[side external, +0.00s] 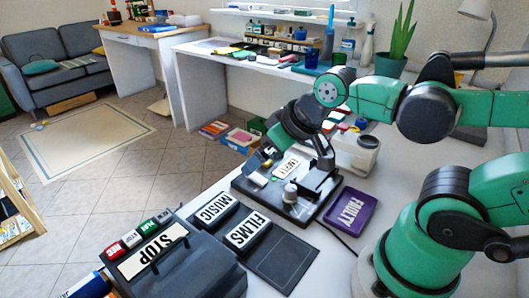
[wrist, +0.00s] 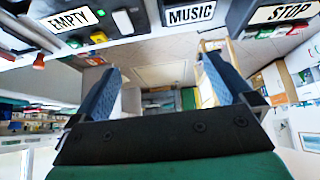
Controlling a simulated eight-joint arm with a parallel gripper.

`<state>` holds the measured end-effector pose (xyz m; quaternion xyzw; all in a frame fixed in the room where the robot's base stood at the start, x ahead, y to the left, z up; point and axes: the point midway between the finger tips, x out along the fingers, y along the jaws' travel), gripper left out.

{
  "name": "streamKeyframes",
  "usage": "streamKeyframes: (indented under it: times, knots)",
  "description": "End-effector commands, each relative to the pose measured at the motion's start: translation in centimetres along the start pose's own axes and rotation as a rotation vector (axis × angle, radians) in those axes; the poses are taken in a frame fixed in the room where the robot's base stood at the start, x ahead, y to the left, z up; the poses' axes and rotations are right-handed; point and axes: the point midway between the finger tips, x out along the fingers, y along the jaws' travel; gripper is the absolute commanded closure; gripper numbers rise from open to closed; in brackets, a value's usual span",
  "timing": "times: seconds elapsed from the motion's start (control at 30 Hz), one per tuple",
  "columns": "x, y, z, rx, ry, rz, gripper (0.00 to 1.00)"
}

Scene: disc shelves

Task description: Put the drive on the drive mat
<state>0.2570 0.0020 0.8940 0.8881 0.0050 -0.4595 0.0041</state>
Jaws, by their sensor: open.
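No single object is clearly marked as the drive. A black device with an EMPTY label (side external: 287,167) and a metal knob stands on the white table; its label also shows in the wrist view (wrist: 72,18). A dark flat square with a thin outline (side external: 283,263), possibly the drive mat, lies bare at the front of the table. A purple FAULTY tray (side external: 350,211) lies right of the device. My gripper (side external: 285,158) is over the device's far side in the side view. In the wrist view its blue-grey fingers (wrist: 163,88) are apart, with nothing between them.
Black holders labelled MUSIC (side external: 212,209) and FILMS (side external: 249,232) stand left of the square. A large dark box marked STOP (side external: 155,252) is at the front left, with several small coloured blocks (side external: 133,238) along its back. A white machine (side external: 357,152) stands behind the tray.

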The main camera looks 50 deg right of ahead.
Motion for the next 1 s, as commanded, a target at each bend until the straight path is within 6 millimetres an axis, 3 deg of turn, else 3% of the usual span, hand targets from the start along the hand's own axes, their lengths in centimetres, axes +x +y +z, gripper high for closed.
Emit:
streamKeyframes:
  times: [0.4,0.53,0.67,0.73,0.9,1.0]
  knots:
    - [0.0,0.2,-0.1,0.012,0.005,0.005,0.0]
    - [0.1,-1.1,0.1,-0.056,-0.036,-0.022,0.0]
    - [0.0,-5.3,1.1,-0.286,-0.172,-0.097,0.0]
    - [-0.3,-8.3,2.2,-0.47,-0.272,-0.144,0.0]
    - [-2.3,-14.7,6.1,-0.955,-0.508,-0.213,0.0]
    - [-3.8,-17.3,8.6,-1.21,-0.619,-0.221,0.0]
